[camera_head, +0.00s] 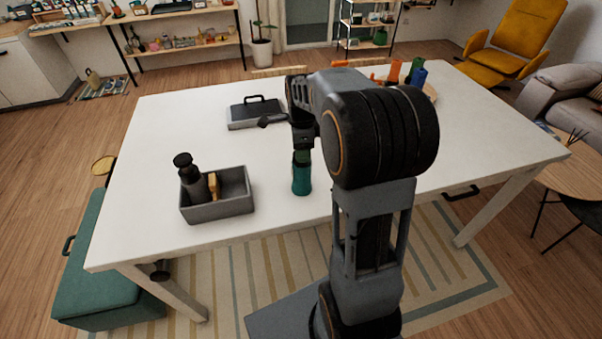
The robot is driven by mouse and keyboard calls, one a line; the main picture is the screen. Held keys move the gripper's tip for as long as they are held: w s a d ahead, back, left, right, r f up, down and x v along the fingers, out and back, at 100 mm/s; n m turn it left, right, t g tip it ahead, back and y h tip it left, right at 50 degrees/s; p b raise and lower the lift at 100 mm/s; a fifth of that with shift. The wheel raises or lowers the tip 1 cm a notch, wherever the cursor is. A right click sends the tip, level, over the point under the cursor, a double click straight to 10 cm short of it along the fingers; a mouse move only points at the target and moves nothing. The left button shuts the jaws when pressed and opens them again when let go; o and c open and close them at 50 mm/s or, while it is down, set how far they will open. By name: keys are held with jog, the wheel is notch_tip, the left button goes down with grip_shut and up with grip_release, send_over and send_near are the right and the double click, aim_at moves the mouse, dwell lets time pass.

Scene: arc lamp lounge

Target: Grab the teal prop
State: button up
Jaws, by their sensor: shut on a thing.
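The teal prop (301,180) is a small upright bottle-like thing with a darker green upper part. It stands near the front edge of the white table, around the middle of its length. My gripper (302,150) points down from above and is shut on the top of the teal prop. The fingers are small and dark in this view. I cannot tell whether the base of the prop touches the table.
A grey bin (218,209) with a dark bottle (191,178) stands left of the prop. A grey lidded case (252,113) lies behind. A round tray (431,92) with colored items is at back right. The white table (165,135) is clear at left and right.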

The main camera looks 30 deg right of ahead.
grip_shut()
jog(key=shift+r, duration=0.15)
dwell(0.4)
